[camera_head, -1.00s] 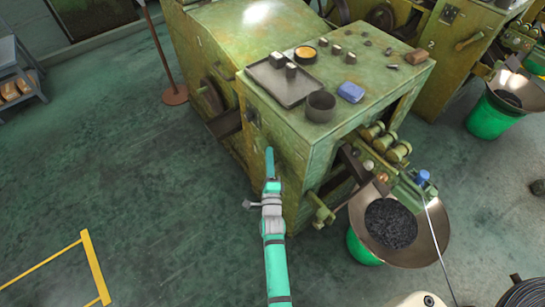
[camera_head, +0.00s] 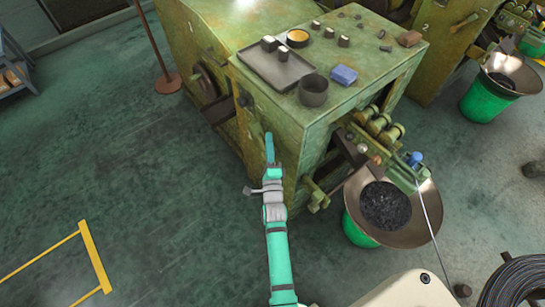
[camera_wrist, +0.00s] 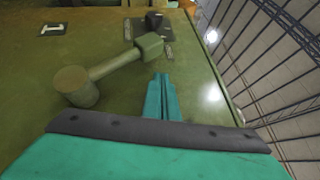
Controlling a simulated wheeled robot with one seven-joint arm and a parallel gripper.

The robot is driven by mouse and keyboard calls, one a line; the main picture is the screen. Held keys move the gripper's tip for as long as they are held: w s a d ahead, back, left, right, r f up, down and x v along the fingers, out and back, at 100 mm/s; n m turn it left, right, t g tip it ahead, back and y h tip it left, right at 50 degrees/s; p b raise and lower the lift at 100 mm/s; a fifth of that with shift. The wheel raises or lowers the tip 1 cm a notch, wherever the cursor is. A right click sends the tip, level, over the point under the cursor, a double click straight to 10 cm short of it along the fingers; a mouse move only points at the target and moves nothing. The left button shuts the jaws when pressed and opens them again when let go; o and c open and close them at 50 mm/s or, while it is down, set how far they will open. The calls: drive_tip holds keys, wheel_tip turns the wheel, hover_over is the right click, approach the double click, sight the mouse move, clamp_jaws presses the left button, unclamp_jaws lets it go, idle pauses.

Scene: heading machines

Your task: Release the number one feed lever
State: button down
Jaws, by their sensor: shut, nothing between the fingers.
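The green heading machine (camera_head: 285,118) stands in front of me. On its side panel, the wrist view shows a green lever (camera_wrist: 112,66) with a round cylindrical knob (camera_wrist: 75,86) at the lower left and a block-like pivot at the upper right. My gripper (camera_wrist: 161,80) is shut and empty. Its teal fingertips appear right of the knob and below the pivot, and I cannot tell whether they touch the panel. In the head view my gripper (camera_head: 269,138) is beside the machine's left side, where the lever is hard to make out.
A second machine marked 2 is behind right.

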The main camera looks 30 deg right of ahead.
drive_tip(key=s+a+r, duration=0.3)
drive_tip(key=s+r, duration=0.1)
drive_tip(key=s, duration=0.4)
drive_tip(key=shift+s+a+r, duration=0.15)
drive_tip(key=shift+s+a, duration=0.25)
drive_tip(key=s+a+f+n+y, duration=0.4)
drive_tip(key=s+a+n+y, duration=0.1)
drive_tip(key=s+a+n, duration=0.75)
drive_tip(key=s+a+r+n+g+y, duration=0.1)
drive_tip(key=s+a+r+n, duration=0.1)
drive_tip(key=s+a+n, duration=0.3)
drive_tip(key=s+a+r+n+g+y, duration=0.2)
drive_tip(key=s+a+n, duration=0.4)
drive_tip(key=s, duration=0.6)
drive_tip(key=shift+s+r+n+y, duration=0.15)
drive_tip(key=shift+r+n+y, duration=0.2)
drive_tip(key=shift+n, duration=0.2)
